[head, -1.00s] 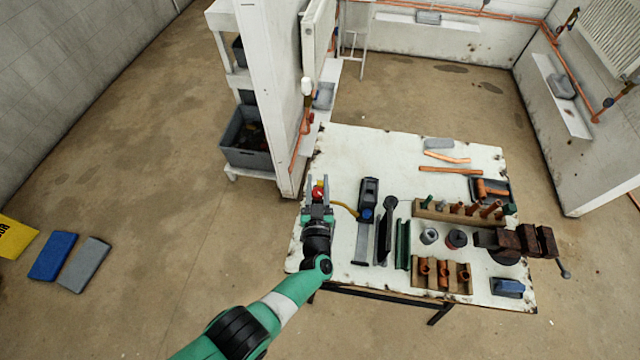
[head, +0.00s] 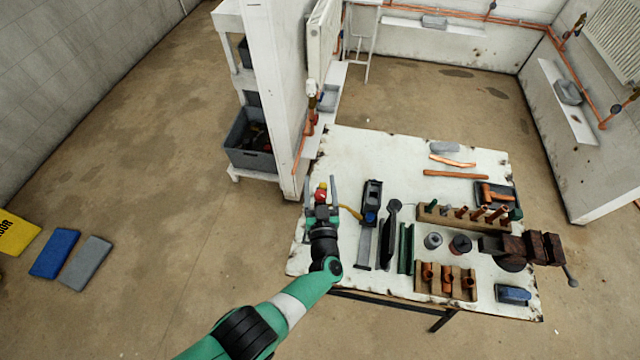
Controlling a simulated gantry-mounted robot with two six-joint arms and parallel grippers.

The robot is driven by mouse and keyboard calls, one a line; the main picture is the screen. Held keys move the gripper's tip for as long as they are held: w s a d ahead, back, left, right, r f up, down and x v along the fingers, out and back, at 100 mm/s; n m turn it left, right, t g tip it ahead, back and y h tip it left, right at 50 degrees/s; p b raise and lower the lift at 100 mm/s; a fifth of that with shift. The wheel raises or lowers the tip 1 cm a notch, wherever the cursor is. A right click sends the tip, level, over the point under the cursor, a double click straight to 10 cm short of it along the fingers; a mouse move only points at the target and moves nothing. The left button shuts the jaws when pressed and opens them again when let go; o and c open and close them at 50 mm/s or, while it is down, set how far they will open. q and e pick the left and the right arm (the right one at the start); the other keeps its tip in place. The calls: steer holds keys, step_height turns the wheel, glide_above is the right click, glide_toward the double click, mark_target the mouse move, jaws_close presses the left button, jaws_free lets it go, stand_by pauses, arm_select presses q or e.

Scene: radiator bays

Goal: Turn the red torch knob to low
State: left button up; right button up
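The red torch knob (head: 320,195) is a small red piece on the torch, with yellow beside it, at the left side of the white table. My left gripper (head: 321,188) is over it with its two fingers apart, one on each side of the red knob. I cannot tell whether either finger touches it. A yellow hose (head: 350,212) runs from the torch toward a black tool with a blue part. Much of the torch is hidden by my gripper. The knob's setting is too small to read. My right gripper is not in view.
The white table (head: 345,150) holds a wooden fitting rack (head: 445,283), a vise (head: 525,247), a dark tool (head: 372,195) and copper pipes (head: 455,173). A white wall post stands just beyond the gripper. The table's far left part is clear.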

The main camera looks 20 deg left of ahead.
mark_target(322, 200)
arm_select(q)
steer(key=shift+s+d+r, duration=0.1)
steer(key=shift+s, duration=0.05)
steer(key=p+v, duration=0.4)
steer(key=shift+s+d+r, duration=0.15)
steer(key=shift+s+r, duration=0.1)
steer(key=p+v, duration=0.2)
steer(key=v, duration=0.4)
steer(key=shift+s+f, duration=0.35)
steer(key=shift+f, duration=0.05)
steer(key=shift+d, duration=0.1)
